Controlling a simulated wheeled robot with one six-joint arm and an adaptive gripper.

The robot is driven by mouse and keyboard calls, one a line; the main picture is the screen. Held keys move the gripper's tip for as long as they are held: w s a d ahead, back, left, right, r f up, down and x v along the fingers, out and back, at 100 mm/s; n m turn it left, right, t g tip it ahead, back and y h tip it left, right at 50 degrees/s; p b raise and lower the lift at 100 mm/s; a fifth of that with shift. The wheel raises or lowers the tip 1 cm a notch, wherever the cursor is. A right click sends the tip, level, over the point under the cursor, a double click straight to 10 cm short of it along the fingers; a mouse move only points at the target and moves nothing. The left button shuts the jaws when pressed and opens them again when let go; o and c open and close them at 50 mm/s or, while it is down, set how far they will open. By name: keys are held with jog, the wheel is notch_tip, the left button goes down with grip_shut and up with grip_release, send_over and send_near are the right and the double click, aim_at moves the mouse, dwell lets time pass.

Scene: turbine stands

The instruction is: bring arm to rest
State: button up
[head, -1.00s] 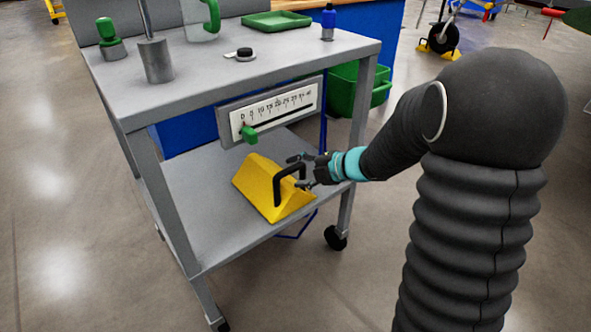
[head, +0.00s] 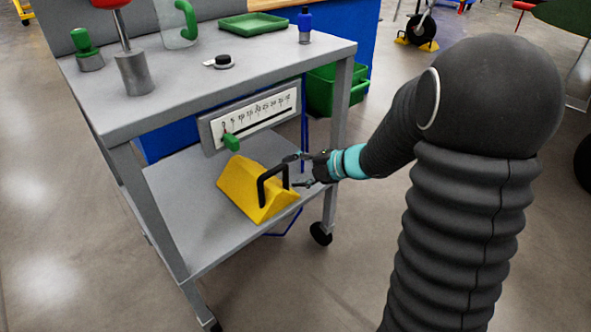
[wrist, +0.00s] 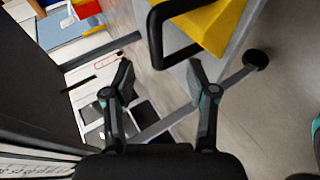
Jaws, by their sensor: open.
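My gripper (head: 302,170) is open beside the black handle (head: 262,186) of a yellow wedge-shaped block (head: 245,189). The block rests on the lower shelf (head: 190,240) of a grey cart. In the wrist view my gripper (wrist: 160,85) has its two fingers spread apart with nothing between them. The black handle (wrist: 156,50) and the yellow block (wrist: 212,22) lie just beyond the fingertips there. My dark ribbed arm reaches in from the right in the head view.
The cart top (head: 180,85) carries a green tray (head: 253,23), a blue-capped bottle (head: 305,25) and a black knob (head: 223,60). A scale panel with a green slider (head: 231,142) hangs under it. A green bin (head: 335,88) stands behind. Floor at left is clear.

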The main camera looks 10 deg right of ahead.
jog(key=w+d+f+m+t+h, duration=0.2)
jog(key=w+d+f+m+h, duration=0.15)
jog(key=d+m+h, duration=0.4)
jog(key=s+d+r+m+g+h, duration=0.25)
jog(key=s+d+m+h, duration=0.25)
jog(key=s+d+m, duration=0.45)
jog(key=s+a+r+m+y, duration=0.1)
jog(key=s+a+r+m, duration=0.2)
jog(key=s, duration=0.4)
jog(key=s+a+r+m, duration=0.3)
jog(key=s+a+r, duration=0.1)
jog(key=s, duration=0.3)
jog(key=s+a+r+m+g+y, duration=0.1)
jog(key=s+a+r+m, duration=0.2)
jog(key=s, duration=0.5)
jog(key=shift+a+r+m+y+p, duration=0.4)
jog(key=shift+a+r, duration=0.15)
jog(key=shift+r, duration=0.2)
